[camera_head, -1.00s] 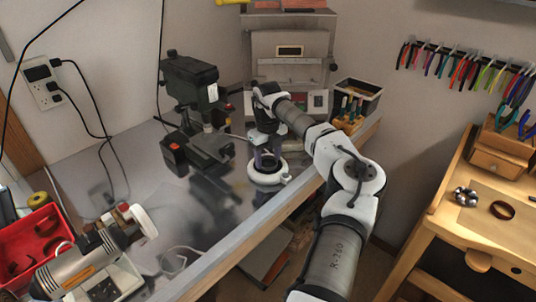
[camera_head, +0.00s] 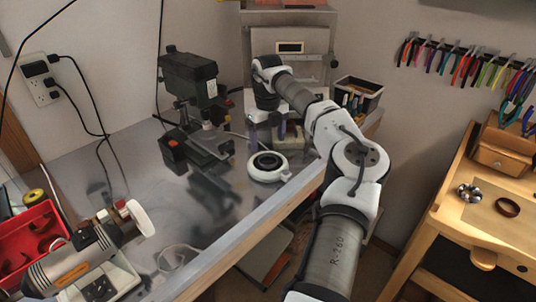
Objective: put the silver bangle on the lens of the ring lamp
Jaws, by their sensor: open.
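The ring lamp (camera_head: 254,173) lies on the metal bench top, a white ring with a dark centre and a small knob at its right. A thin pale ring shows within the dark lens (camera_head: 267,162). It may be the silver bangle, but it is too small to tell. My gripper (camera_head: 267,145) points down just behind and above the lamp. Its two fingers are apart, with nothing visible between them.
A drill press (camera_head: 190,80) stands left of the gripper. A polishing motor (camera_head: 75,255) and red tray (camera_head: 30,238) are at the lower left. A dark box of tools (camera_head: 358,94) is behind my arm. A wooden bench (camera_head: 450,235) is at the right, holding a brown ring (camera_head: 507,207).

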